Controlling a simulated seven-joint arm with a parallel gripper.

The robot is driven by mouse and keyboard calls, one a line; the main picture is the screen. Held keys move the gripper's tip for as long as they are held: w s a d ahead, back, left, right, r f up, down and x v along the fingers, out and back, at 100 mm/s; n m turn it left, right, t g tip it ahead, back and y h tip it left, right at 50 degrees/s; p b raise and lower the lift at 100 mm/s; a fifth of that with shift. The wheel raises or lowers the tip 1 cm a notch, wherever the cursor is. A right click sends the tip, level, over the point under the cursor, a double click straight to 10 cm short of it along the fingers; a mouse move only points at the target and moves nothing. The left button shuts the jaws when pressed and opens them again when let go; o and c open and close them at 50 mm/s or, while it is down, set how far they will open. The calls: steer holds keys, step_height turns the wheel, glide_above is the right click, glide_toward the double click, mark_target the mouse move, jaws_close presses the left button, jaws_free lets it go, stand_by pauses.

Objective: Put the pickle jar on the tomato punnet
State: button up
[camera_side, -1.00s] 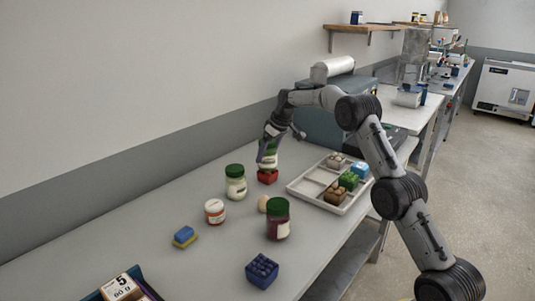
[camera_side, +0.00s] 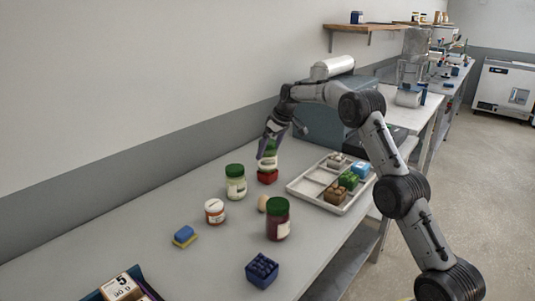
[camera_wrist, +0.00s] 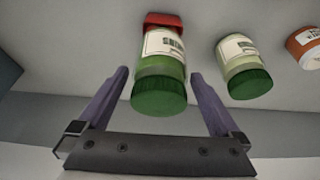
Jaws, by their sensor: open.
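The pickle jar (camera_wrist: 160,62), with a green lid, pale label and green contents, stands on the red tomato punnet (camera_wrist: 164,20). In the side view the jar (camera_side: 268,161) is partly hidden by my gripper, and the punnet (camera_side: 267,177) shows beneath it on the bench. My gripper (camera_wrist: 158,73) is open, with one finger to each side of the jar's lid and gaps visible between fingers and lid. In the side view my gripper (camera_side: 267,152) is at the upper part of the jar. The jar looks upright; its contact with the punnet is small to see.
A pale green-lidded jar (camera_side: 235,182), an orange-red jar (camera_side: 214,212) and a dark red jar (camera_side: 278,219) stand nearby. A divided tray (camera_side: 306,190) lies right. A sponge (camera_side: 185,236), blue punnet (camera_side: 262,270) and egg-like item (camera_side: 262,204) are in front.

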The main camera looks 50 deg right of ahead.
steer(key=v, duration=1)
steer(key=s+a+r, duration=0.4)
steer(key=s+a, duration=0.4)
steer(key=s+a+r, duration=0.4)
steer(key=s+a, duration=0.4)
steer(key=a, duration=0.1)
steer(key=s+a+f, duration=0.2)
steer(key=s+f, duration=0.1)
steer(key=s, duration=0.5)
steer(key=s+a+f, duration=0.3)
steer(key=s, duration=0.5)
steer(key=s+a+f+t, duration=0.1)
steer(key=s+a+f, duration=0.2)
steer(key=s, duration=0.5)
